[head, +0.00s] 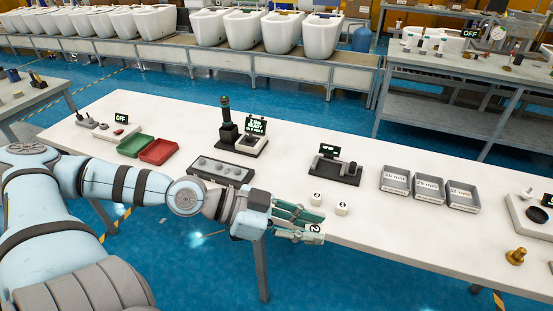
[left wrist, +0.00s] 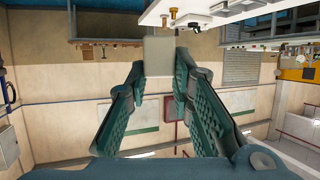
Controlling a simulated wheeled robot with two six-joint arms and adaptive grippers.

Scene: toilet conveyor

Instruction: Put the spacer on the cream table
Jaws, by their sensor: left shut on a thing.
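A white spacer block marked 2 (head: 314,236) is held between the fingertips of my left gripper (head: 306,226). The block also shows in the left wrist view (left wrist: 159,58) as a plain pale face between the two green fingertips (left wrist: 160,78). The long cream table (head: 283,150) runs across the head view. My left gripper overlaps its front edge in the picture; I cannot tell how high the block is. My right gripper is not in view.
A grey tray of discs (head: 220,171), a dark gauge with a display (head: 335,168) and several labelled grey bins (head: 396,181) stand on the table. A brass piece (head: 516,257) is at the right. Bare tabletop lies right of the numbered blocks.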

